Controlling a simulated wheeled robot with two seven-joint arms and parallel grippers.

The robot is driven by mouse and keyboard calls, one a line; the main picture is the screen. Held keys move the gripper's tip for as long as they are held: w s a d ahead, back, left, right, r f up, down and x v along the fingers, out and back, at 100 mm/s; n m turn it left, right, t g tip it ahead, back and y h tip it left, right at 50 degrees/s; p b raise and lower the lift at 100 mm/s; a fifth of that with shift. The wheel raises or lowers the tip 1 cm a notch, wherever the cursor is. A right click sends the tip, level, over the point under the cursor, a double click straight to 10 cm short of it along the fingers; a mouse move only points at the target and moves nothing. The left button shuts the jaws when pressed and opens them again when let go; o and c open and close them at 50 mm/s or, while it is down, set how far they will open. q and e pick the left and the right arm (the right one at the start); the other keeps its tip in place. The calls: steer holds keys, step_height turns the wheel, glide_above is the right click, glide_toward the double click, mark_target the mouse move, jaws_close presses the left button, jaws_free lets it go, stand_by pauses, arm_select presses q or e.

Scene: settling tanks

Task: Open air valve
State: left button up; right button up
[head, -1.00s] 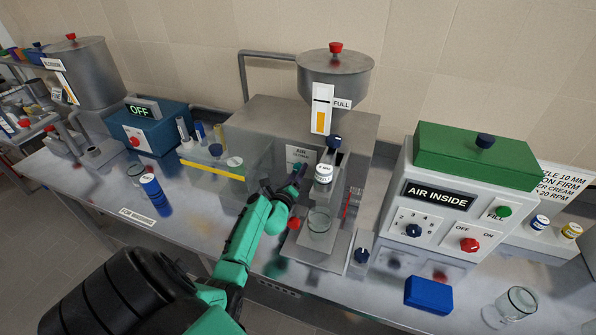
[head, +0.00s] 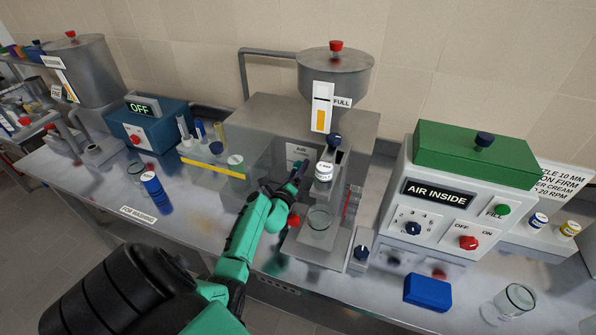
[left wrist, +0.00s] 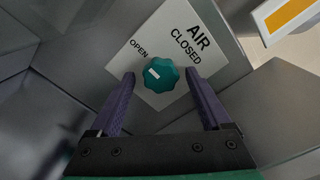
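The air valve is a teal lobed knob (left wrist: 161,75) with a white mark on its left part, on a white plate (left wrist: 150,100) lettered AIR, OPEN and CLOSED. I cannot tell surely which word the mark points to. My left gripper (left wrist: 159,80) is open, one purple finger on each side of the knob, with gaps showing. In the head view the left gripper (head: 289,180) is at the front of the steel filling machine (head: 265,115), below the AIR plate (head: 298,152); the knob is hidden there. My right gripper is not in view.
A nozzle with a white-labelled cap (head: 324,171) stands just right of the gripper, above a glass beaker (head: 319,219). A clear guard with a yellow strip (head: 213,171) is at left. The grey control box (head: 437,205) reads AIR INSIDE.

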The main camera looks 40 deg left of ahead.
arm_select(q)
steer(key=v, duration=1.4)
steer(key=shift+s, duration=0.3)
steer(key=shift+d, duration=0.1)
steer(key=shift+d+f, duration=0.1)
